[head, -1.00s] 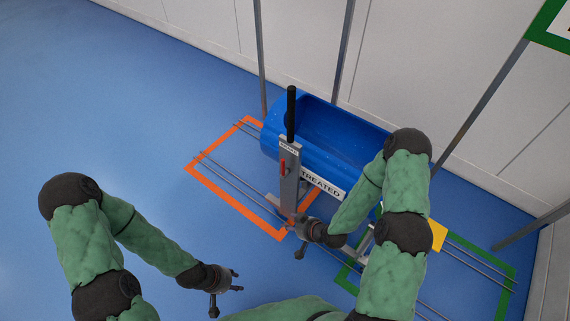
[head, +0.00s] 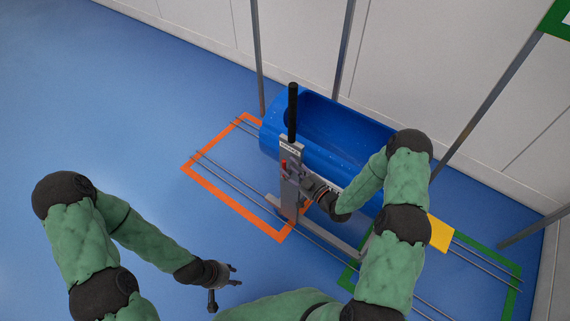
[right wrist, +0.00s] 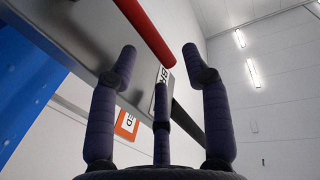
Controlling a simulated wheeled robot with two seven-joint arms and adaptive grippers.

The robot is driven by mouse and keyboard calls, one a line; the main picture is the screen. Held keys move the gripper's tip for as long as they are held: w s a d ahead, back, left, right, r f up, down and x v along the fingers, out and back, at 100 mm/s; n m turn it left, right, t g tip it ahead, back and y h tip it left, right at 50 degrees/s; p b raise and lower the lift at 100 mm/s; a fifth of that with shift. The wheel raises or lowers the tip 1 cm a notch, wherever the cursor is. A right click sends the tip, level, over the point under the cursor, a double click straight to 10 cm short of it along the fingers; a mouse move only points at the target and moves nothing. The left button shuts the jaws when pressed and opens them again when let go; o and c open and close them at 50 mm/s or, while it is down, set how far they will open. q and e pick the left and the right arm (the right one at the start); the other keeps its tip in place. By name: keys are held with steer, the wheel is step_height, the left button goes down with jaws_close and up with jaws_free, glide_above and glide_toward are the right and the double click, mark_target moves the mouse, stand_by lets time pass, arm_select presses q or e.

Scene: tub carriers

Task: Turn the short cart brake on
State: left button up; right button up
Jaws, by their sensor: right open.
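A blue tub (head: 335,130) sits on a cart over floor rails. A grey upright post (head: 289,205) stands at the cart's near side, with a tall black handle (head: 292,110) on top. A small red lever (head: 283,163) is on the post below a white label. My right gripper (head: 298,172) is open at the post, close to the red lever. In the right wrist view the red lever (right wrist: 146,32) runs just beyond my spread fingers; I cannot tell whether they touch it. My left gripper (head: 234,275) is open and empty, low over the floor.
An orange floor frame (head: 225,205) lies around the rails at the left, and a green one (head: 490,263) at the right. A yellow block (head: 440,233) is by the green frame. Grey poles stand behind the tub. The blue floor at left is clear.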

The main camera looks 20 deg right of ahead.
mark_target(285, 162)
steer(key=shift+b+x, duration=0.35)
steer(key=shift+x, duration=1.55)
steer(key=shift+c, duration=0.2)
jaws_close()
